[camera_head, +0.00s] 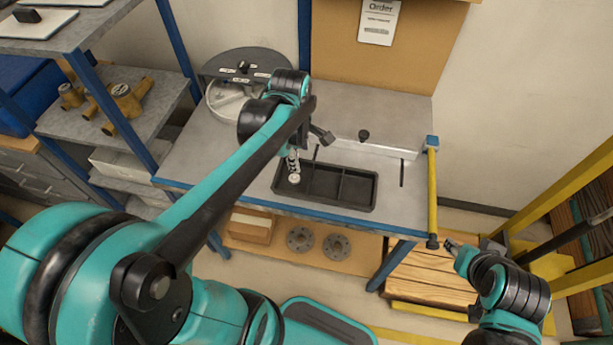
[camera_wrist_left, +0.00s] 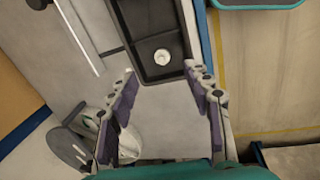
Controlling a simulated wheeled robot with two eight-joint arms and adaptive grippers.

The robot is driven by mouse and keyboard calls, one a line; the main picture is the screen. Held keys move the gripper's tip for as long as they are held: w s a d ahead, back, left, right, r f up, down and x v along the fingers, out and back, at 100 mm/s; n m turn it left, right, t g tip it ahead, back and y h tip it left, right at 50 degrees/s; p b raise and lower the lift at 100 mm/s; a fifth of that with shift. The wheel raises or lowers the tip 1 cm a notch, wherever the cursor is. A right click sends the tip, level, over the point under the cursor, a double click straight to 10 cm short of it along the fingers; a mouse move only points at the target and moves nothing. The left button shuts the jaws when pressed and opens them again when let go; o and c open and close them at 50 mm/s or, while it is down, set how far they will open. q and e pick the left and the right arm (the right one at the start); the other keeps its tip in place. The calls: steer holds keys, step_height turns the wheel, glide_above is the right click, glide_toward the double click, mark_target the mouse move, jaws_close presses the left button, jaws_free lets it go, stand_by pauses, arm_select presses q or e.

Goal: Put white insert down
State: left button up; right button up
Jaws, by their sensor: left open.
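My left gripper (camera_head: 305,152) is open and empty above the tray's left end. In the left wrist view its fingers (camera_wrist_left: 160,76) stand wide apart on either side of the tray's end. My right gripper (camera_head: 455,245) is low at the right, beyond the bench; its jaws are too small to judge.
The tray stands on a grey bench (camera_head: 398,125) with a blue front edge. A round dial-like fixture (camera_head: 240,65) stands at the back left. A yellow post (camera_head: 432,190) marks the right end. The tray's other compartments look empty. A shelf (camera_head: 110,100) with brass fittings is at the left.

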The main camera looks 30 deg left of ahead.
arm_select(q)
steer(key=s+d+r+m+t, duration=0.1)
steer(key=s+d+m+t, duration=0.4)
steer(key=m, duration=1.4)
steer(key=s+d, duration=0.2)
steer(key=s, duration=0.1)
steer(key=shift+s+r+m, duration=0.15)
steer(key=shift+s+m, duration=0.05)
steer(key=shift+m, duration=0.1)
steer(key=shift+d, duration=0.1)
steer(key=shift+f+b, duration=0.9)
